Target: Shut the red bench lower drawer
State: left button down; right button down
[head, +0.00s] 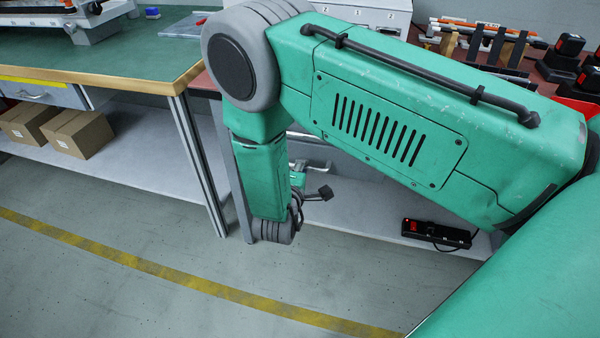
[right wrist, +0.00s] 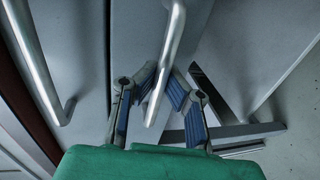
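The red bench (head: 205,82) is mostly hidden behind my right arm in the head view. The right wrist view shows two grey drawer fronts with bar handles. The handle nearer the bench's red edge (right wrist: 36,62) is at the left. The lower drawer's handle (right wrist: 172,50) runs down the middle, in front of the lower drawer front (right wrist: 135,35). My right gripper (right wrist: 162,75) has its blue-padded fingers on either side of this handle; contact is unclear. In the head view the right gripper (head: 318,193) is small and dark, low before the bench. My left gripper is out of view.
A green-topped bench (head: 110,55) stands at the left, with cardboard boxes (head: 78,133) on its lower shelf. A black power strip (head: 436,233) lies on the red bench's low shelf. Tools (head: 490,40) lie on top at the right. The floor in front is clear.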

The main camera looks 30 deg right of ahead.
jog(key=shift+w+d+f, duration=0.15)
jog(key=shift+w+d, duration=0.05)
jog(key=shift+d, duration=0.4)
jog(key=c, duration=1.6)
grip_release()
jog(key=shift+a, duration=0.15)
jog(key=shift+s+a, duration=0.25)
jog(key=shift+a, duration=0.05)
jog(key=v, duration=1.1)
jog(key=shift+a, duration=0.1)
